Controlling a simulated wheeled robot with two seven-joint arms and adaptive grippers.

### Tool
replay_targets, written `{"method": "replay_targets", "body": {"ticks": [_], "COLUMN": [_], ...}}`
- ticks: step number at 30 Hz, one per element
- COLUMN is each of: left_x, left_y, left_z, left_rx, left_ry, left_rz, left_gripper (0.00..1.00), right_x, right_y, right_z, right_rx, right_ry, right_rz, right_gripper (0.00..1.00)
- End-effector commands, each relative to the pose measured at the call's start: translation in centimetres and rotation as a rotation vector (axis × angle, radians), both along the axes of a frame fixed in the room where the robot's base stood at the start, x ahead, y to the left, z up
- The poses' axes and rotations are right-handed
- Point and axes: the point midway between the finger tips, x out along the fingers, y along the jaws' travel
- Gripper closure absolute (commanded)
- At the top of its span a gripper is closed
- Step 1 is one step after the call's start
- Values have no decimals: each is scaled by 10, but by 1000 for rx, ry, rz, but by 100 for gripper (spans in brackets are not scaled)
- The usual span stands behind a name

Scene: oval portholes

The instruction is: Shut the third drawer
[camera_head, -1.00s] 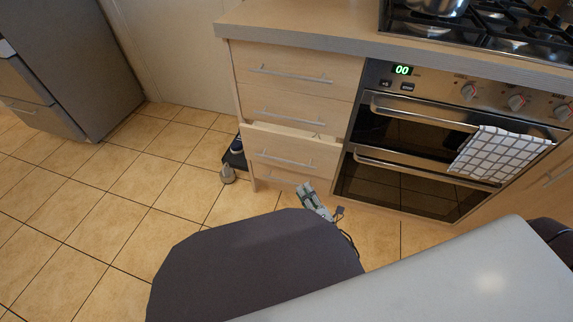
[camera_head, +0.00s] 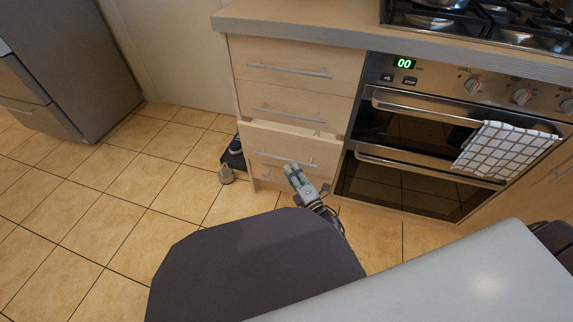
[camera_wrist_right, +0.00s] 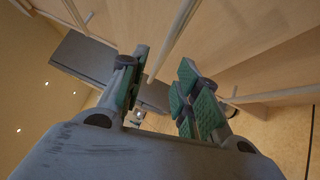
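The third drawer (camera_head: 270,138) from the top, in the light wood unit left of the oven, stands a little open. Its top edge juts out and a gap shows at its upper right. Its bar handle (camera_head: 275,158) runs across the front. My right gripper (camera_head: 291,168) is just in front of this drawer, near the right end of the handle. In the right wrist view my gripper (camera_wrist_right: 160,88) has its green-padded fingers apart, with a pale bar between or just beyond them. I cannot tell if it touches. My left gripper is out of view.
Two drawers above (camera_head: 290,65) look shut; part of a lower one shows. The oven (camera_head: 410,140) with a checked towel (camera_head: 503,150) is to the right. A dark tray (camera_head: 234,157) and small metal object (camera_head: 226,174) are on the floor at left. Open tiles lie left.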

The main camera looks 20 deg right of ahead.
Motion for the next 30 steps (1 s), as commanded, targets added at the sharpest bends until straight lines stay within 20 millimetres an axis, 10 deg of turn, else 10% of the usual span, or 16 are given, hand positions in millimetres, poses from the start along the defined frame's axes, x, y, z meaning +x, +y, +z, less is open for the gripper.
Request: {"method": "replay_targets", "body": {"ticks": [13,30], "left_x": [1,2], "left_y": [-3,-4], "left_z": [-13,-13], "left_rx": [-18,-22], "left_ry": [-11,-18], "left_rz": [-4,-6], "left_gripper": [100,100], "right_x": [41,47], "right_y": [8,9], "right_z": [5,6], "right_rx": [0,0], "right_ry": [0,1], "right_rz": [1,0], "right_gripper": [68,78]}}
